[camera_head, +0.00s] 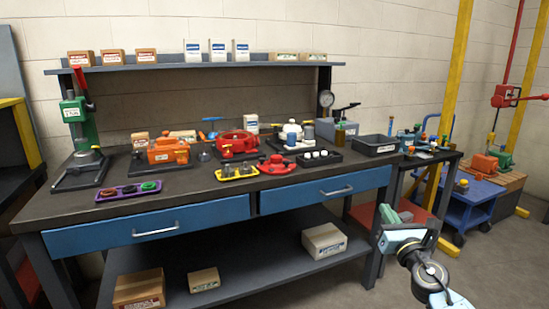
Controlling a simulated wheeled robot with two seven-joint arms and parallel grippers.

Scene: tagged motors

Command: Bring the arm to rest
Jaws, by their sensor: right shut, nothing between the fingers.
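My right gripper (388,214) is at the lower right, in front of the workbench's right end. It is shut, with nothing seen between its fingers, and stands apart from the bench. Its arm comes up from the bottom right edge. My left gripper is not in the picture. On the dark workbench (120,208) stand an orange motor (168,151), a red motor (238,143) and a flat red part (277,166). Any tags on the motors are too small to read.
A purple tray (128,192), a yellow tray (237,173) and a black bin (376,145) sit on the bench. A green press (78,125) stands at left. Cartons (324,240) lie on the lower shelf. A blue cart (470,200) stands at right.

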